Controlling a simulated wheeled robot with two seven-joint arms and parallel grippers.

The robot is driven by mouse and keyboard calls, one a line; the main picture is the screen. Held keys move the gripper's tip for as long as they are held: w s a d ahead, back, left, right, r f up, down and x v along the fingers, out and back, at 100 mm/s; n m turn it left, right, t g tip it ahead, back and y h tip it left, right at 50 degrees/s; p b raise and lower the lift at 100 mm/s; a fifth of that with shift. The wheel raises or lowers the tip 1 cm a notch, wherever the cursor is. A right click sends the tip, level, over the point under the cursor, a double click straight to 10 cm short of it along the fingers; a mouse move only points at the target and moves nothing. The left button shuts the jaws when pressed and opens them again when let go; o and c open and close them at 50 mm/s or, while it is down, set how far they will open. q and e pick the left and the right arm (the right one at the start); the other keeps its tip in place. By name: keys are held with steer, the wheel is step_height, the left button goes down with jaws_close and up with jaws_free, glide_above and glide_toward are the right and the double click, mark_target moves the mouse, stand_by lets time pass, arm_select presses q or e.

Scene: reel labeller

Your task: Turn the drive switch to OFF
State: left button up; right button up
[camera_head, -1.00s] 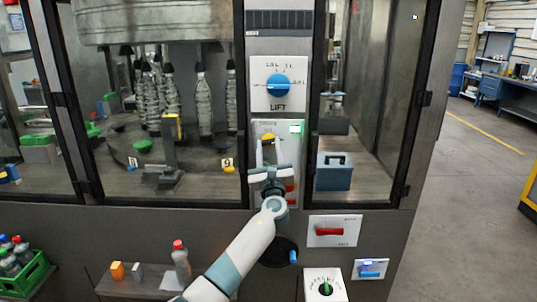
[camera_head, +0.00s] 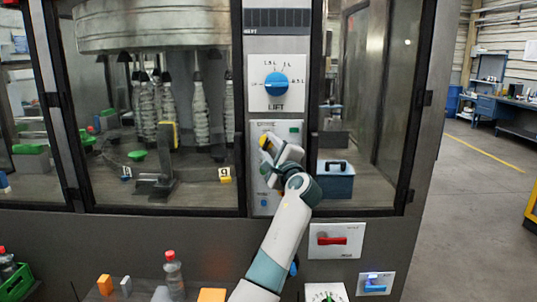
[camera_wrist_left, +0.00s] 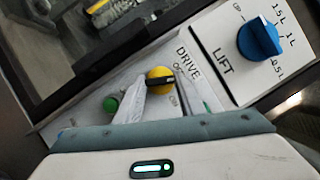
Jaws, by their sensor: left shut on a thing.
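The drive switch is a yellow round knob with a dark bar (camera_wrist_left: 160,80), on the pale panel marked DRIVE (camera_wrist_left: 80,125). In the head view only a bit of its yellow (camera_head: 264,142) shows beside my fingers. My left gripper (camera_head: 268,147) is rolled over at the panel, with its fingers shut on the switch. In the wrist view the gripper (camera_wrist_left: 160,95) has one pale finger on each side of the knob. The pointer's exact mark is too small to read. My right gripper is out of view.
The blue LIFT knob (camera_head: 276,84) sits just above the drive panel. A green button (camera_wrist_left: 111,104) is close to one finger. A red switch (camera_head: 331,240) and a blue-lit switch (camera_head: 375,284) are lower right. Glass doors flank the panel.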

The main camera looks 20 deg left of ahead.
arm_select(q)
steer(key=n+g, duration=0.1)
steer(key=n, duration=0.1)
steer(key=shift+n, duration=0.4)
steer(key=shift+r+n+g+h, duration=0.1)
steer(key=shift+n+g+h, duration=0.25)
steer(key=shift+n, duration=0.65)
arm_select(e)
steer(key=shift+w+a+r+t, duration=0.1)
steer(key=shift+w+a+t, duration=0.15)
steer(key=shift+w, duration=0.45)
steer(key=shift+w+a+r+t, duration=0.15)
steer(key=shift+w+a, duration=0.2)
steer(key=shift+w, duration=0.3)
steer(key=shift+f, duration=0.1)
arm_select(q)
steer(key=o, duration=1)
steer(key=shift+o, duration=0.2)
